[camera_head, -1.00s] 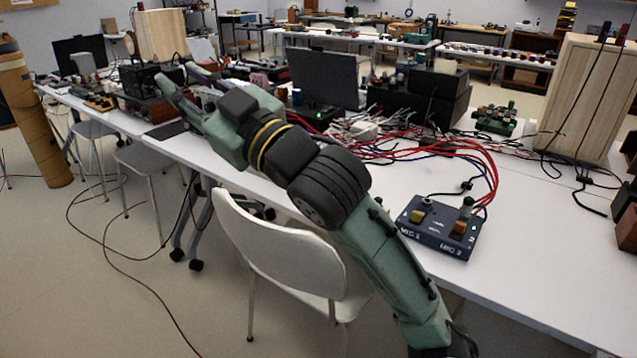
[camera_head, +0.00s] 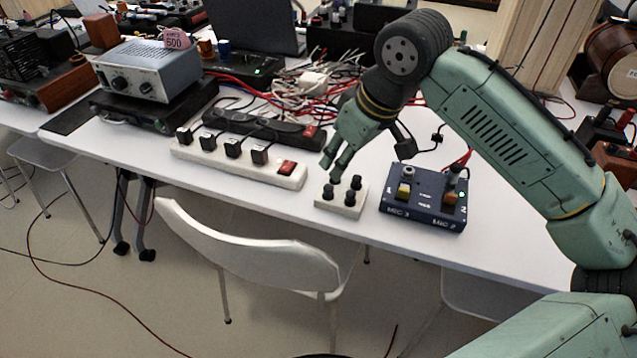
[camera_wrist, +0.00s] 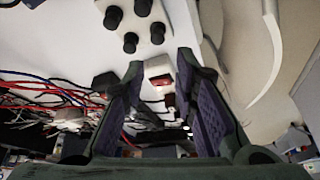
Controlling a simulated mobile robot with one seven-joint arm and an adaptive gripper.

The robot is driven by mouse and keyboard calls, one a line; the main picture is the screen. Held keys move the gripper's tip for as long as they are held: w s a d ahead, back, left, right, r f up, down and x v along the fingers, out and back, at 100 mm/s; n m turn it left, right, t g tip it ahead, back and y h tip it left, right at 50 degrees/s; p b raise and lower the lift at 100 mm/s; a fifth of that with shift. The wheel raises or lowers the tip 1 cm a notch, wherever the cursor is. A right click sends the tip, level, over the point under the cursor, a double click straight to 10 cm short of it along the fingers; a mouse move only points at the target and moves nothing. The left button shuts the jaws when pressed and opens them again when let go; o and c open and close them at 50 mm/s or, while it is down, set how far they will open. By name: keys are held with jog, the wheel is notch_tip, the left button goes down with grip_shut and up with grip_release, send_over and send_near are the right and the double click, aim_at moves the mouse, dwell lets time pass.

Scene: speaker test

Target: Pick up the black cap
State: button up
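Several black caps (camera_head: 350,198) stand upright on a small white block (camera_head: 339,209) near the table's front edge. In the wrist view, the black caps (camera_wrist: 130,42) and the white block (camera_wrist: 149,23) show at the top, beyond the fingertips. I cannot tell which cap is the one named. My gripper (camera_head: 331,166) points down just above the block's back left part, close to the caps. In the wrist view, my gripper (camera_wrist: 160,64) has its two fingers apart, with nothing held between them.
A blue switch box (camera_head: 425,200) stands close to the block's right. A white power strip (camera_head: 240,162) with plugs lies to its left. Tangled cables (camera_head: 300,88) lie behind. A white chair (camera_head: 245,245) stands before the table (camera_head: 285,203).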

aim_at(326, 185)
jog(key=x, duration=0.6)
jog(key=p+x, duration=0.1)
jog(key=x, duration=0.2)
jog(key=shift+d+f, duration=0.15)
jog(key=shift+d, duration=0.2)
jog(key=shift+c, duration=0.2)
jog(key=c, duration=0.5)
jog(key=shift+r, duration=0.6)
notch_tip(326, 185, up, 2)
jog(key=shift+r+b, duration=0.1)
jog(key=shift+b, duration=0.25)
jog(key=s+d, duration=0.1)
jog(key=s, duration=0.4)
jog(key=s+d+r+b, duration=0.1)
jog(key=s, duration=0.4)
jog(key=s+d+b, duration=0.1)
jog(key=s, duration=0.4)
jog(key=shift+s+d+r, duration=0.1)
jog(key=shift+s+r, duration=0.25)
jog(key=shift+s, duration=0.05)
jog(key=shift+r, duration=0.1)
